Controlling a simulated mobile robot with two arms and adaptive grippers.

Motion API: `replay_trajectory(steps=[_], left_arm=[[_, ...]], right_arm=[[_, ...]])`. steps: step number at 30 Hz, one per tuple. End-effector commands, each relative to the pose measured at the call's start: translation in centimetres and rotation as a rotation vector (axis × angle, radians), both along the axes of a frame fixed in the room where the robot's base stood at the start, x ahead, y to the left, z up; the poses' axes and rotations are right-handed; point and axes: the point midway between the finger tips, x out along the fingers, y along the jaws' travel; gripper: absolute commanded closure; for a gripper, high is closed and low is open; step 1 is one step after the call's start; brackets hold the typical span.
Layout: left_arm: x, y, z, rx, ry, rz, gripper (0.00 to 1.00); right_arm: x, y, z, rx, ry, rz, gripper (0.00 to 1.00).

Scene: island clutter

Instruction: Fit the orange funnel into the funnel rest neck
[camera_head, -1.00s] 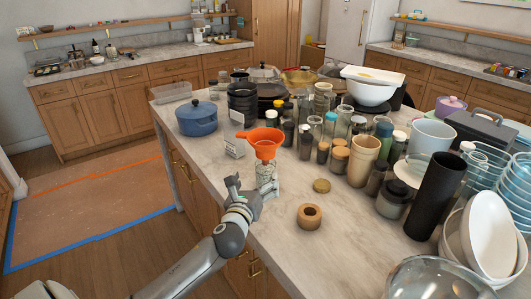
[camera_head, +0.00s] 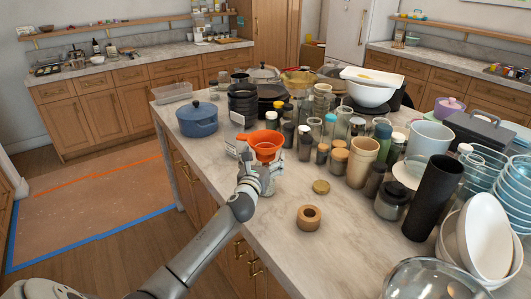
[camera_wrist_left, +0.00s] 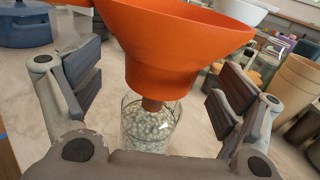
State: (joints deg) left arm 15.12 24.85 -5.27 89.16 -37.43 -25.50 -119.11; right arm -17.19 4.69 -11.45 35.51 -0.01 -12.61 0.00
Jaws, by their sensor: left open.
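The orange funnel (camera_head: 265,144) sits upright in the mouth of a glass jar (camera_wrist_left: 148,128) filled with pale beads, near the counter's left edge. In the left wrist view the funnel (camera_wrist_left: 165,45) fills the upper middle, its spout going down into the jar. My left gripper (camera_head: 257,158) is open, with its fingers (camera_wrist_left: 155,90) on either side of the funnel's lower cone, apart from it. The wooden ring with a central hole (camera_head: 309,218), which looks like the funnel rest, stands on the counter to the right and nearer. My right gripper is not in view.
Jars, a tan cup (camera_head: 362,160) and a tall black cylinder (camera_head: 434,197) crowd the right.

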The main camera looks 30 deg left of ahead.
Motion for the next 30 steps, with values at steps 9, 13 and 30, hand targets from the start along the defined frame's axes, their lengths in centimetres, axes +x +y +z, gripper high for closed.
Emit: replay_trajectory(steps=[9,13,30], left_arm=[[2.1,0.7,0.0,-0.001,0.001,0.0,0.09],[2.1,0.7,0.0,-0.001,0.001,-0.001,0.09],[2.1,0.7,0.0,-0.001,0.0,-0.001,0.62]], right_arm=[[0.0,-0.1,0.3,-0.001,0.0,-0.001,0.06],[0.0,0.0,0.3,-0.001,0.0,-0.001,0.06],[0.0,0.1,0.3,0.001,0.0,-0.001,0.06]])
